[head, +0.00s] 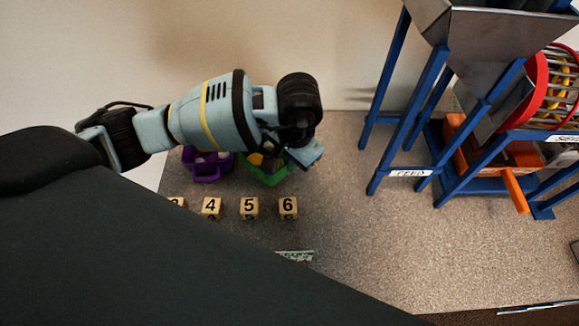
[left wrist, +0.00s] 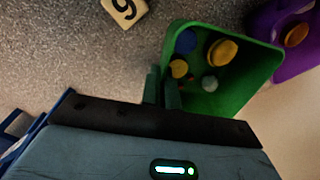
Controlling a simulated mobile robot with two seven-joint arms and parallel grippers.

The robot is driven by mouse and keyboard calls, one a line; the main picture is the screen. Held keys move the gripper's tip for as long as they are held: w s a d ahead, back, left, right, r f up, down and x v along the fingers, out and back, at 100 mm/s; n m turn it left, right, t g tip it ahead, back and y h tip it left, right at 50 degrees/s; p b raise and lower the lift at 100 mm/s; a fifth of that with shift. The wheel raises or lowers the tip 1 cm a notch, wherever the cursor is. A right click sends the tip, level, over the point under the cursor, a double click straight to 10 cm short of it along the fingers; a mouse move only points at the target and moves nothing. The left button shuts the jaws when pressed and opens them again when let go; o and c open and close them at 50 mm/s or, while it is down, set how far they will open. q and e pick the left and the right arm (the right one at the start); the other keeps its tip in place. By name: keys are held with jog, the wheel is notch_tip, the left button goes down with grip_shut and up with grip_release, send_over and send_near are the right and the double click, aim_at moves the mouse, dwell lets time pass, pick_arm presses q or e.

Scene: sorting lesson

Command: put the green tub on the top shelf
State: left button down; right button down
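The green tub (head: 268,176) stands beside a purple tub in the head view, partly hidden by my left gripper. In the left wrist view the green tub (left wrist: 240,96) is open-topped and holds several blue, yellow and grey round pieces. My left gripper (head: 290,158) is at the tub's right side. In the left wrist view its fingers (left wrist: 163,88) are close together, one on each side of the tub's near wall, and look shut on it. I cannot tell whether the tub is clear of the table. My right gripper is not in view. I see no shelf.
The purple tub (head: 207,166) is close to the green one. Numbered cubes (head: 249,208) stand in a row in front. A blue-framed machine (head: 405,135) with a FEED label and an orange drawer (head: 480,150) stands at right. The speckled table (head: 360,240) between is clear.

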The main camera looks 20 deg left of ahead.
pick_arm(q)
jog(key=shift+f, duration=1.85)
jog(key=shift+f, duration=0.1)
jog(key=c, duration=2.1)
grip_release()
jog(key=shift+f, duration=0.1)
jog(key=shift+c, duration=0.2)
jog(key=o, duration=0.5)
jog(key=shift+c, duration=0.2)
jog(key=shift+o, duration=0.5)
notch_tip(320, 180, up, 12)
jog(key=d, duration=0.1)
jog(key=shift+s+r, duration=0.2)
